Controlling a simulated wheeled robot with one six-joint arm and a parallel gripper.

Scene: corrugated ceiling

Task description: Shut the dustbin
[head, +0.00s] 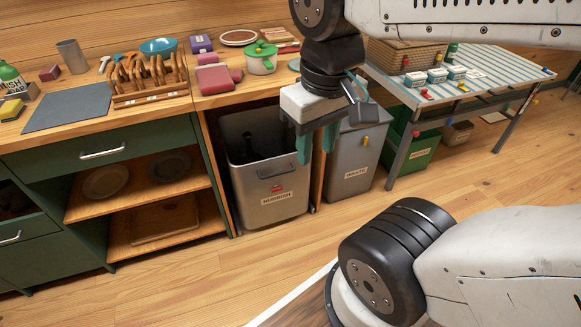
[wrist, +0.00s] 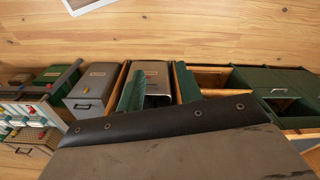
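A grey metal dustbin (head: 272,206) labelled as rubbish stands under the wooden counter, between two wooden side panels. Its top is open and the dark inside shows. A handle and a small red mark are on its front. My gripper (head: 316,156) hangs pointing down in front of and to the right of this bin, with its two teal fingers apart and nothing between them. In the wrist view, the open fingers (wrist: 158,88) frame the bin's front (wrist: 152,68) from a distance. Part of the bin is hidden there by my gripper body.
A second grey bin (head: 352,165) labelled waste stands to the right, partly behind my gripper. A green crate (head: 412,155) sits under the striped table (head: 480,75). A green cabinet (head: 60,165) with shelves is at left.

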